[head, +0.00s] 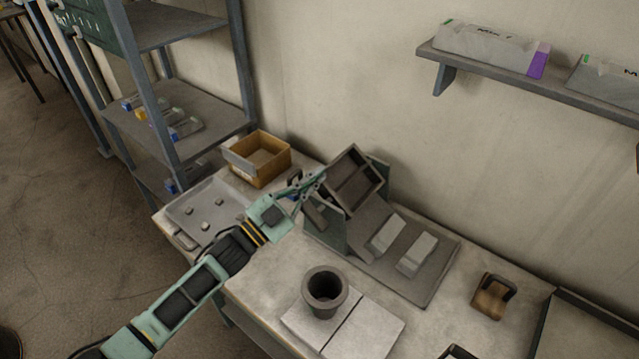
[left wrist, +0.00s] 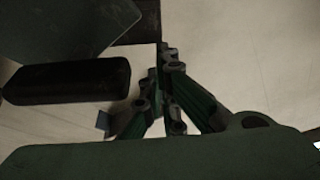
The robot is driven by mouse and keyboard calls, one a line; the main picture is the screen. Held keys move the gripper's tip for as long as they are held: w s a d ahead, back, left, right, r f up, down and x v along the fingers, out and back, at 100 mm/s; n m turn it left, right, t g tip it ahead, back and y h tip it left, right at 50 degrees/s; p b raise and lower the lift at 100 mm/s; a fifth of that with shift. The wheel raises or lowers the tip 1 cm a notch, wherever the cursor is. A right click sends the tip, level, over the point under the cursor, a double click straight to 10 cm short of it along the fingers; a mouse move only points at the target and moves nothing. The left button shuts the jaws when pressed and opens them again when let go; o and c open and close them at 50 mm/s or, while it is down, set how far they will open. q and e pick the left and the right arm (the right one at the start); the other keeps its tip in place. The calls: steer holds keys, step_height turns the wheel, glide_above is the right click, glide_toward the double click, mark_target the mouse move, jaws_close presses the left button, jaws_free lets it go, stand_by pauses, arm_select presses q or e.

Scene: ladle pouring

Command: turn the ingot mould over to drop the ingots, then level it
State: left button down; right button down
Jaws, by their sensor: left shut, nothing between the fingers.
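The ingot mould (head: 355,180) is a dark, open box with a divider. It sits steeply tilted in its green stand (head: 325,230), its open side with empty-looking cavities partly facing me. Two pale grey ingots (head: 388,233) (head: 417,253) lie apart on the grey tray (head: 436,285) at the right of the mould. My left gripper (head: 319,176) is shut and empty at the mould's left edge; I cannot tell whether it touches. In the left wrist view, its fingers (left wrist: 168,92) are beside a dark rounded bar (left wrist: 66,82). My right gripper is not in view.
A dark crucible (head: 325,289) stands on pale slabs (head: 365,330) in front. A shallow tray with small lumps (head: 206,207) and a cardboard box (head: 259,158) stand at the left. A brown block with a dark handle (head: 491,297) is at the right. Bare bench lies between.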

arm_select(q)
steer(key=shift+w+a+f+n+t+y+b, duration=0.4)
steer(key=shift+a+n+t+y+b, duration=0.1)
steer(key=shift+n, duration=1.05)
steer(key=shift+w+a+f+n+t+y+b, duration=0.25)
steer(key=shift+a+f+n+t+y+b, duration=0.2)
steer(key=shift+n, duration=1.05)
steer(key=shift+w+a+f+n+t+y+b, duration=0.4)
steer(key=shift+a+n+t+y, duration=0.15)
steer(key=shift+n, duration=1)
